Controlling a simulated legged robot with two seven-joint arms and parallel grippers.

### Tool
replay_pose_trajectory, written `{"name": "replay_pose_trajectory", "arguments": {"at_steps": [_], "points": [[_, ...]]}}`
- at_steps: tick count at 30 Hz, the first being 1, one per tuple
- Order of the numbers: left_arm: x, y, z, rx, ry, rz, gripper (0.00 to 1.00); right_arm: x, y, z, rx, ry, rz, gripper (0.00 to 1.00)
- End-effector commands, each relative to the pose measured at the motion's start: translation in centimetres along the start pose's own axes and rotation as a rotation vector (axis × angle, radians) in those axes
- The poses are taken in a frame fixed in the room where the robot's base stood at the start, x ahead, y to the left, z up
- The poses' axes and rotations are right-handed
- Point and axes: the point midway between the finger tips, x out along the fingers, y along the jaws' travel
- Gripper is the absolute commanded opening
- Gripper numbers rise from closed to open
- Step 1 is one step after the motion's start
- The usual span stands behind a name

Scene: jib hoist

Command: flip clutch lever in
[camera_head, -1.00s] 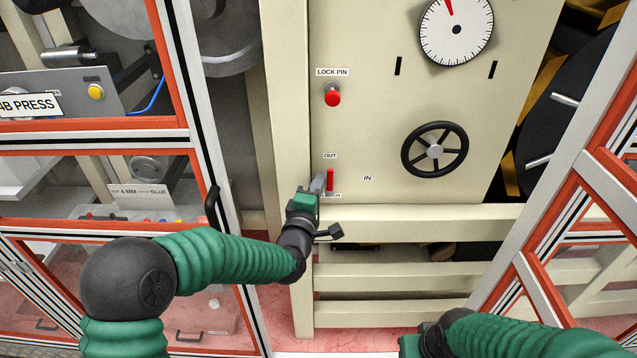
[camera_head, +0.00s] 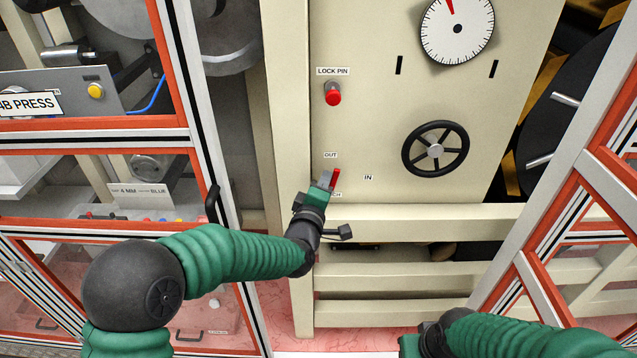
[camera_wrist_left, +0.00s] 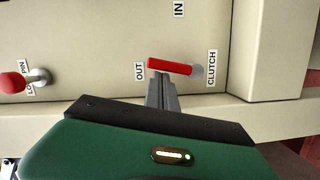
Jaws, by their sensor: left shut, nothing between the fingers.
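The red clutch lever (camera_head: 336,178) is on the cream panel, below the OUT label (camera_head: 330,155) and left of the IN label (camera_head: 368,177). It points up toward OUT with a slight lean toward IN. In the left wrist view the red lever (camera_wrist_left: 170,66) runs from its grey pivot by the CLUTCH label toward OUT. My left gripper (camera_head: 328,180) is shut and empty, its fingertips (camera_wrist_left: 161,78) at the lever's side opposite IN, touching or nearly so. It partly hides the CLUTCH label. My right gripper (camera_head: 425,341) shows only in part at the bottom edge.
A red lock pin knob (camera_head: 333,95) sits above the lever. A black handwheel (camera_head: 435,149) and a round dial (camera_head: 457,30) are to the right. A cream beam (camera_head: 420,222) runs below the panel. Orange-framed guards stand on both sides.

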Motion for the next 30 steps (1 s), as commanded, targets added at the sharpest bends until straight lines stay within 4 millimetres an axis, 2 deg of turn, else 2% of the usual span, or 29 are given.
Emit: {"name": "replay_pose_trajectory", "arguments": {"at_steps": [8, 15, 24, 30], "points": [[0.3, 0.9, 1.6, 0.249, -0.002, -0.06, 0.0, -0.6, 0.0, -0.1, 0.0, 0.0, 0.0, 0.36], [0.7, 1.2, 2.9, 0.471, -0.004, -0.116, 0.0, -1.9, 0.0, -0.4, 0.0, 0.0, 0.0, 0.36], [1.1, 0.9, 4.5, 0.745, -0.002, -0.186, 0.0, -4.1, 0.0, -1.0, 0.0, 0.0, 0.0, 0.36], [1.3, 0.3, 5.4, 0.905, -0.002, -0.226, 0.0, -4.6, 0.0, -1.1, 0.0, 0.0, 0.0, 0.36]]}}
